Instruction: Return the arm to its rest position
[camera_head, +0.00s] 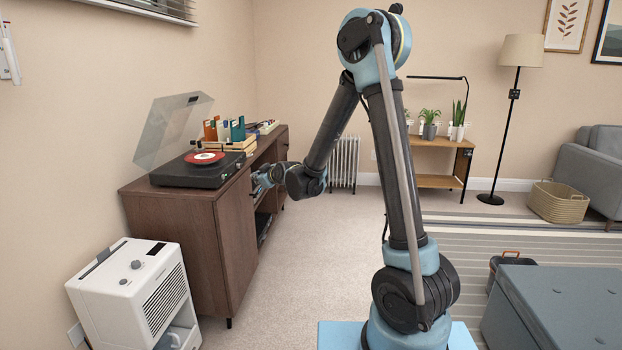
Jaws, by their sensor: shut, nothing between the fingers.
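My arm rises from its light blue base at the bottom centre, bends at a high elbow, and comes down to the left. My gripper (258,183) is at the end of the arm, beside the front of the brown wooden cabinet (180,235), near its open shelf section. It is small in this view and partly hidden by the wrist, and it is shut with nothing held. I cannot tell whether it touches the cabinet.
A record player (196,170) with its lid raised and a row of records (225,131) stand on the cabinet. A white appliance (135,290) is at the lower left. A grey-blue chest (560,310) is at the lower right. The carpet between is clear.

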